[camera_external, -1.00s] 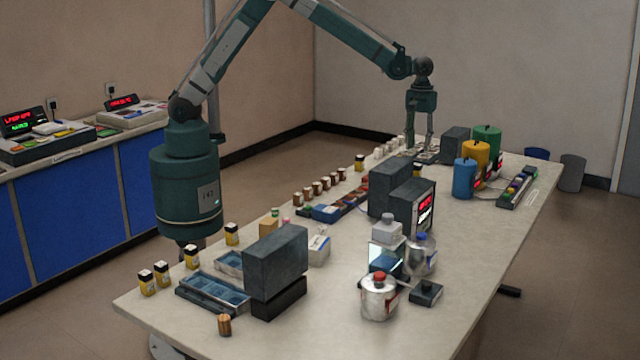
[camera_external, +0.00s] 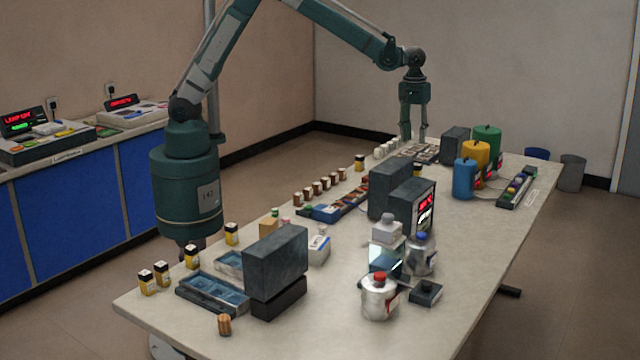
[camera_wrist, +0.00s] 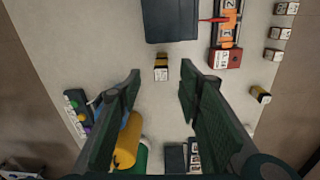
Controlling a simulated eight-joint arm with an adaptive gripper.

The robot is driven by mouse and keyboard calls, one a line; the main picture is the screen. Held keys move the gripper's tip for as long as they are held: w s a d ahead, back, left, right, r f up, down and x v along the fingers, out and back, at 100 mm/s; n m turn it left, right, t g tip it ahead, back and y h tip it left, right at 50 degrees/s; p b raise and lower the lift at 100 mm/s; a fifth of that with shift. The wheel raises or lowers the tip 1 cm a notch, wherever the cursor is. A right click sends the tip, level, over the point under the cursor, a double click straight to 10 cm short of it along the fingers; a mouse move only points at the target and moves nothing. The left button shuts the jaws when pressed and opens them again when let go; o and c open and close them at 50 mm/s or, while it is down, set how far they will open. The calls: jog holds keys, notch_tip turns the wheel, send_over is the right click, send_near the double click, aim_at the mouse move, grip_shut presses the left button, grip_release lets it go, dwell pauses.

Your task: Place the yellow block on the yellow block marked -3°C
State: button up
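My gripper (camera_external: 414,138) hangs over the far end of the table. In the wrist view, its two fingers (camera_wrist: 158,75) are spread wide with nothing held between them. A small yellow-and-black block with a white label (camera_wrist: 161,68) shows on the table below, in the gap between the fingertips. Another yellow block with a dark top (camera_wrist: 260,94) lies to the right. In the external view, one yellow block (camera_external: 360,162) stands near the table's far-left edge, and several more (camera_external: 191,257) stand at the near left. I cannot read -3°C on any label.
Blue (camera_external: 464,179), yellow (camera_external: 476,153) and green (camera_external: 487,138) cylinders stand right of my gripper. Dark grey boxes (camera_external: 390,187) stand at mid-table. A row of small brown-and-white blocks (camera_external: 318,188) lines the left edge. The table's right-hand strip (camera_external: 480,235) is fairly clear.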

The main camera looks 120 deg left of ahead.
jog(key=s+d+r+m+t, duration=0.1)
jog(key=s+d+r+m, duration=0.2)
jog(key=s+d+r, duration=0.45)
jog(key=s+d+r+m+t, duration=0.15)
jog(key=d+r, duration=0.25)
jog(key=d, duration=0.6)
jog(key=s+d+r+m+t, duration=0.1)
jog(key=s+d+r+m, duration=0.2)
jog(key=s+d+r, duration=0.45)
jog(key=s+d+f+m+t, duration=0.1)
jog(key=s+d+m, duration=0.3)
jog(key=s+d, duration=0.5)
jog(key=s+d+f+m+t, duration=0.2)
jog(key=s+d+m, duration=0.3)
jog(key=s+d, duration=0.5)
jog(key=shift+s+f, duration=0.6)
jog(key=shift+f, duration=0.25)
jog(key=shift+f, duration=0.1)
